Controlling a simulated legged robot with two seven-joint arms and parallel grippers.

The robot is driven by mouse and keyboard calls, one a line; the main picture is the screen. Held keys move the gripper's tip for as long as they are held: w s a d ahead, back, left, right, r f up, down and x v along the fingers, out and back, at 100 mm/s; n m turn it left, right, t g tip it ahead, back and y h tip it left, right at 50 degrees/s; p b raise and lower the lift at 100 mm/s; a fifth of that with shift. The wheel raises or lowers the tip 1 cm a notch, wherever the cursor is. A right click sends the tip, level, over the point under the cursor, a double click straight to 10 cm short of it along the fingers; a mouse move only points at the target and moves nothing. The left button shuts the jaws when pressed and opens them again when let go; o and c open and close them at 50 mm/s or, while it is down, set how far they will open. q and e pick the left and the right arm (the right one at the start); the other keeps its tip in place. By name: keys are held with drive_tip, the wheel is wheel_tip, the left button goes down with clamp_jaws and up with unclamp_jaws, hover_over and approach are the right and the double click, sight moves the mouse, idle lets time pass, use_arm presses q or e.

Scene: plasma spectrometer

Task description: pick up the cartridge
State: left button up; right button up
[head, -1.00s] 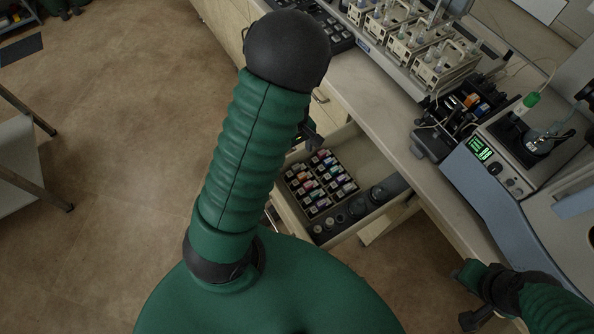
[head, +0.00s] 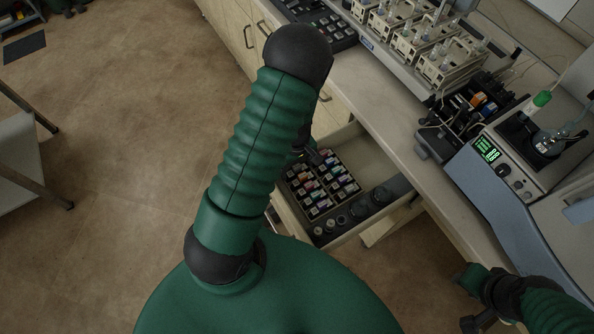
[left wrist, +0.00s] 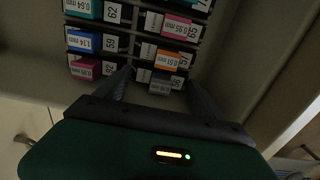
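Several labelled cartridges stand in rows in a dark rack (head: 322,184) inside an open drawer. In the left wrist view, cartridges with teal, blue, pink and orange labels show close up. One grey-labelled cartridge (left wrist: 160,83) lies between the fingers of my left gripper (left wrist: 157,78), which are spread with a gap around it. In the head view, my left gripper (head: 312,157) is mostly hidden behind my arm, at the rack's upper edge.
The drawer also holds dark round containers (head: 360,209) beside the rack, and its far part is bare. The counter (head: 390,135) above carries a blue-grey instrument (head: 490,190) with a green display and several beige units (head: 410,45). Open floor lies to the left.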

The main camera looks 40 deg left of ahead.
sight(297, 166)
use_arm(q)
drive_tip(key=c, duration=0.5)
drive_tip(key=shift+o, duration=0.2)
wheel_tip(297, 166, up, 18)
drive_tip(key=p, duration=0.3)
drive_tip(key=shift+p, duration=0.35)
